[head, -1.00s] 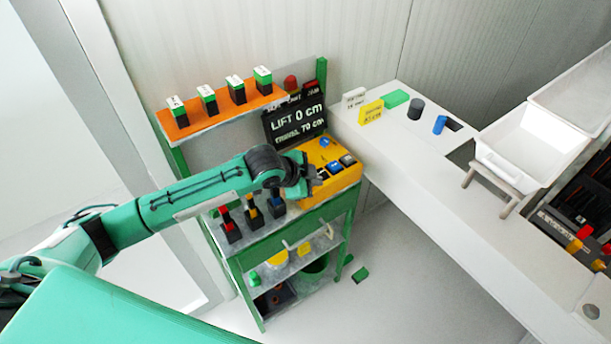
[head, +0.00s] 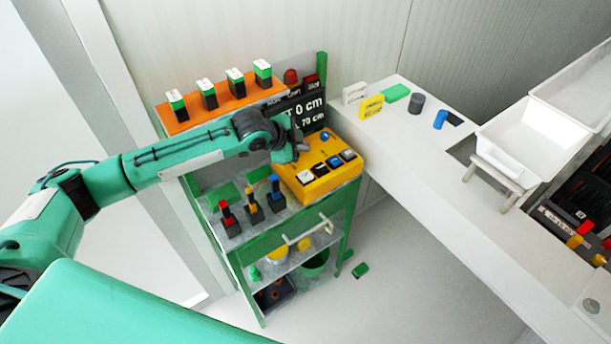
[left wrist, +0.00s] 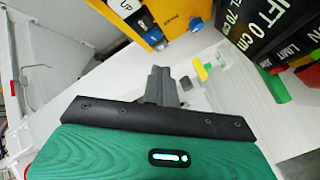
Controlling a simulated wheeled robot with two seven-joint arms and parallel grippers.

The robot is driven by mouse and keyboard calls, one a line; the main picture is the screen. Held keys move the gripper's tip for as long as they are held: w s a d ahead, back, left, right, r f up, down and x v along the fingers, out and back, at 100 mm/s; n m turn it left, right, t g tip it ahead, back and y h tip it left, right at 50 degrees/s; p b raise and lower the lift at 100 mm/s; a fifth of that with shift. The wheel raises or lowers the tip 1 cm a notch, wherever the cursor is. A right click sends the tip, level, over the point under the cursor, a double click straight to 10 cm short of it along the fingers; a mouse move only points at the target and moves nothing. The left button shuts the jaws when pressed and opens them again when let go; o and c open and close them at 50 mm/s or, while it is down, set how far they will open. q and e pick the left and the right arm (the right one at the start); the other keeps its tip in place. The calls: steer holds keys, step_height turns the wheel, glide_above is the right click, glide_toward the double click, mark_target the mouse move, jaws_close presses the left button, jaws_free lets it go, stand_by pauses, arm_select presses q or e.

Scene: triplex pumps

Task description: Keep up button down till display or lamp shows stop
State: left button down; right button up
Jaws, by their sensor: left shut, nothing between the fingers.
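The yellow control box (head: 318,183) stands on the green cart's top. The black display (head: 312,92) stands behind the box, partly hidden by my arm; the left wrist view shows "LIFT 0 cm" on the display (left wrist: 262,28). A red lamp (head: 290,76) is on top. My left gripper (head: 301,148) is shut and empty, above the box's left rear part, apart from the front buttons. The left wrist view also shows the box (left wrist: 178,16).
Red, yellow and blue-topped handles (head: 251,203) stand on the cart left of the box. An orange shelf (head: 200,113) with several green-topped blocks is behind my arm. A white counter (head: 420,165) with small blocks and a white tray (head: 530,148) lies right.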

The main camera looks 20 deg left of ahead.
arm_select(q)
steer(key=b, duration=0.6)
glide_above(302, 176)
step_height(302, 176, down, 6)
steer(key=shift+s+r, duration=0.1)
steer(key=shift+f, duration=1.25)
steer(key=shift+f, duration=0.1)
stand_by(0.5)
steer(key=shift+f, duration=0.25)
